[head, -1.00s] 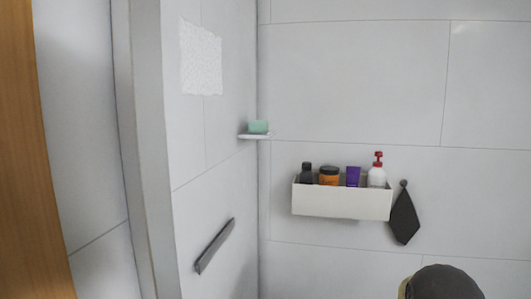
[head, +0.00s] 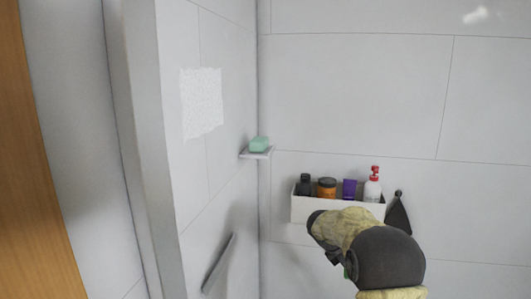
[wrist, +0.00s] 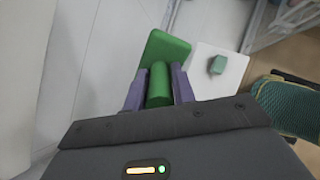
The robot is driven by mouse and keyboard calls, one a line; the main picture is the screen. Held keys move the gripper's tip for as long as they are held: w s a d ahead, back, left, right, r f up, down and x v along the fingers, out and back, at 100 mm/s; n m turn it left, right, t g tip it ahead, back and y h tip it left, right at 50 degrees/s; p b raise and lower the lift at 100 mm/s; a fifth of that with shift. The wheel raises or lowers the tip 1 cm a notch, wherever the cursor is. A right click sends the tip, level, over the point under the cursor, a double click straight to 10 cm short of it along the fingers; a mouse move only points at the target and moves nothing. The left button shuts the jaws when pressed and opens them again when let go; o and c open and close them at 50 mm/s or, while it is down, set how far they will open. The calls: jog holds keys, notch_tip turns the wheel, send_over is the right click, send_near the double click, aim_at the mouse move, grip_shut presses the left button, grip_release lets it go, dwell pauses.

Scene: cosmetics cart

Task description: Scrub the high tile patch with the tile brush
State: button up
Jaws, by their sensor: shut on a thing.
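The high tile patch (head: 202,103) is a rough, whitish, speckled square high on the left wall in the head view. My gripper (wrist: 157,80) is shut on the green handle of the tile brush (wrist: 166,48) in the wrist view. The brush's flat green head lies beyond the fingertips; its scrubbing face is hidden. In the head view my arm is at the lower right, below and right of the patch and well apart from it. The fingers and brush cannot be made out clearly there.
A corner shelf (head: 256,154) holds green soap (head: 260,144), right of and below the patch. A white caddy (head: 310,210) with several bottles hangs on the back wall, partly behind my arm. A dark cloth (head: 398,215) hangs beside it. A grey bar (head: 219,262) is low on the left wall.

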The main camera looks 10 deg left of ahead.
jog(key=shift+s+a+r+n+t+y+p, duration=0.55)
jog(key=shift+a+r+n+t+y+p, duration=1.5)
jog(key=shift+r+n, duration=2.15)
jog(key=shift+s+a+r+n+t+y+p, duration=0.5)
jog(key=shift+a+r+n+t+y+p, duration=1.45)
jog(key=shift+r, duration=3.65)
jog(key=s+a+r+n+g+y+p, duration=0.3)
jog(key=s+a+r+n+y, duration=0.1)
jog(key=r, duration=0.4)
jog(key=s+a+r+n+g+y+p, duration=0.4)
jog(key=s+a+r+n+y, duration=0.1)
jog(key=s+r+n+y, duration=0.1)
jog(key=s+a+r+n+g+y+p, duration=0.3)
jog(key=s+a+r+n+y+p, duration=0.1)
jog(key=s+r, duration=0.5)
notch_tip(320, 180, up, 2)
jog(key=shift+a+r+n+g+y, duration=0.2)
jog(key=shift+a+n+g+y, duration=0.2)
jog(key=shift+a+n+y, duration=0.55)
jog(key=shift+d, duration=0.2)
jog(key=shift+p, duration=0.35)
jog(key=shift+w+a+p, duration=0.2)
jog(key=shift+a+p, duration=0.75)
jog(key=shift+a, duration=0.55)
jog(key=shift+w+a+p, duration=0.15)
jog(key=shift+a+p, duration=0.75)
jog(key=shift+a, duration=0.55)
